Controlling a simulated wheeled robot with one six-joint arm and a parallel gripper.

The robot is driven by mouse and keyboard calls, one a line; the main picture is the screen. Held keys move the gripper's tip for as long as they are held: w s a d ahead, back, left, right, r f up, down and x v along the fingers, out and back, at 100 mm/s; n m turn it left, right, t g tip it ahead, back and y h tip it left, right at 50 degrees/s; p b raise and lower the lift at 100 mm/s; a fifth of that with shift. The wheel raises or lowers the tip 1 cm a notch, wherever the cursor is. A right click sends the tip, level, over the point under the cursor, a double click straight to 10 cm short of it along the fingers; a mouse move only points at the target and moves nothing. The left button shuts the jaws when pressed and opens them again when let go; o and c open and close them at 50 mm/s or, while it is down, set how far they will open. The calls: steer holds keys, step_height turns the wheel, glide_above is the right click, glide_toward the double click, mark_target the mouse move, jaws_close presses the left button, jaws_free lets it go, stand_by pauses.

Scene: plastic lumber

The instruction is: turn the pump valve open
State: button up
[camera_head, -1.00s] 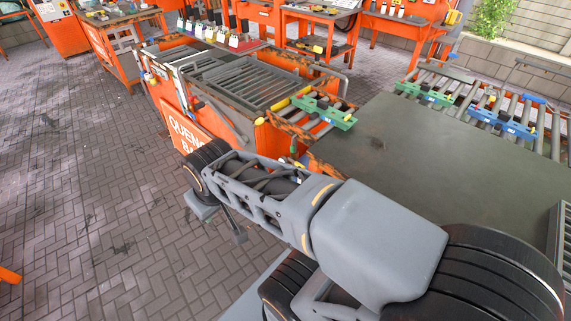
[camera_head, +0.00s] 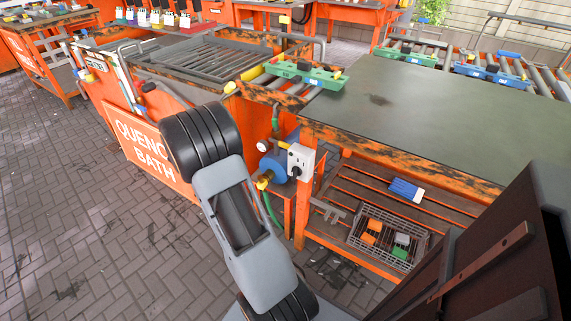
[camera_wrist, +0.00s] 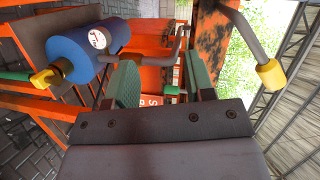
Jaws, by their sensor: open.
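A blue pump (camera_head: 273,168) is on the quench bath's near right side, with a yellow fitting (camera_head: 263,182) and a green hose (camera_head: 271,208) below. In the wrist view the blue pump (camera_wrist: 85,50) is at upper left, its yellow fitting (camera_wrist: 46,78) to its left. A grey bent bar with a yellow end (camera_wrist: 269,74) is at upper right; I cannot tell whether it is the valve handle. My gripper (camera_wrist: 163,84) is open, its green-padded fingers apart, with nothing seen held between them. The head view does not show its fingers clearly.
The orange quench bath (camera_head: 145,145) stands left of my arm. A dark-topped workbench (camera_head: 400,110) is at right, with a wire basket (camera_head: 390,236) on its lower shelf. A white outlet box (camera_head: 300,160) is beside the pump. Paved floor (camera_head: 90,240) is open at lower left.

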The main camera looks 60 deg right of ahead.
mark_target(284, 147)
steer(key=s+d+f+m+g+h+b, duration=0.1)
steer(key=s+d+f+m+g+b, duration=0.35)
steer(key=s+f+m+g, duration=0.6)
steer(key=shift+n+g, duration=0.35)
steer(key=shift+n, duration=0.4)
steer(key=x, duration=0.4)
steer(key=f+b+x, duration=0.1)
steer(key=x, duration=0.3)
steer(key=b+x, duration=0.1)
steer(key=x, duration=0.3)
steer(key=shift+w+d+f, duration=0.15)
steer(key=shift+d, duration=0.25)
steer(key=shift+s+d, duration=0.3)
steer(key=shift+d, duration=0.4)
steer(key=shift+c, duration=0.3)
jaws_close()
